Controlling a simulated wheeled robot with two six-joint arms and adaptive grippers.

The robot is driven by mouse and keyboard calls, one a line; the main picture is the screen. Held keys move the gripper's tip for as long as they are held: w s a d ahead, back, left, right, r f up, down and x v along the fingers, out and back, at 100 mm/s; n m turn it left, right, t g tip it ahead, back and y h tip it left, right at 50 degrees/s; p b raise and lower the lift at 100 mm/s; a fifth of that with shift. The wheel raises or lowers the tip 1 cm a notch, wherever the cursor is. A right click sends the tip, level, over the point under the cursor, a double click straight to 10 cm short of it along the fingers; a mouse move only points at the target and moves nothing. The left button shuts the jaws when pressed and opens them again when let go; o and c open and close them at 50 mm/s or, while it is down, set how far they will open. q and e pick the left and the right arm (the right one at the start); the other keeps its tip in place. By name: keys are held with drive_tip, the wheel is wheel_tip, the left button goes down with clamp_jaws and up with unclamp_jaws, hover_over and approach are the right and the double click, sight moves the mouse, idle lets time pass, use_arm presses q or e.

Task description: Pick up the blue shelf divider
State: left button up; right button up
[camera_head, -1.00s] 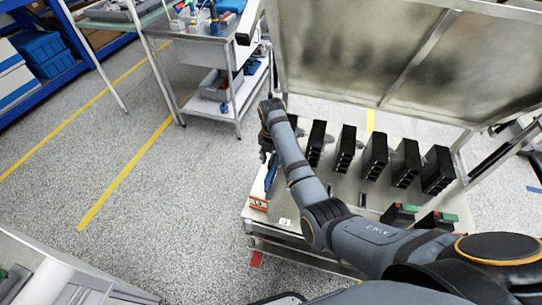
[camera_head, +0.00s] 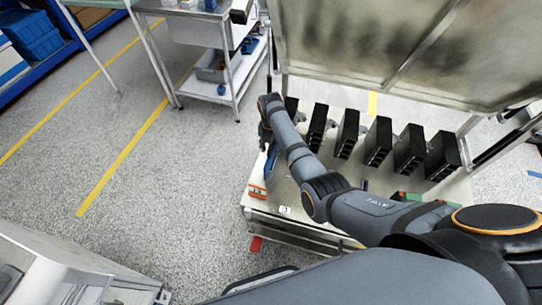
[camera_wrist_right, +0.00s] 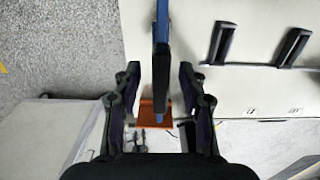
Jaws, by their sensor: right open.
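The blue shelf divider (camera_head: 270,161) stands at the left edge of the pale bench, partly hidden by my right arm in the head view. In the right wrist view the divider (camera_wrist_right: 162,24) shows edge-on as a thin blue strip, with a black part at its near end. My right gripper (camera_head: 265,142) is at the divider. In the wrist view the right gripper (camera_wrist_right: 159,80) is open, with one finger on each side of the divider's black part and gaps visible. My left gripper is not in view.
Several black upright modules (camera_head: 348,134) stand in a row on the bench (camera_head: 318,222), under a raised, cloudy panel (camera_head: 400,45). An orange piece (camera_head: 257,192) sits at the bench's front left corner. Open floor (camera_head: 190,190) lies to the left.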

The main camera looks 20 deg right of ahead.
wheel_tip(320, 180, down, 3)
drive_tip(key=shift+d+r, duration=0.1)
drive_tip(key=shift+r, duration=0.05)
drive_tip(key=shift+w, duration=0.1)
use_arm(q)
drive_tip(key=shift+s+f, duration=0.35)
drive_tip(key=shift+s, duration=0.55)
use_arm(e)
clamp_jaws()
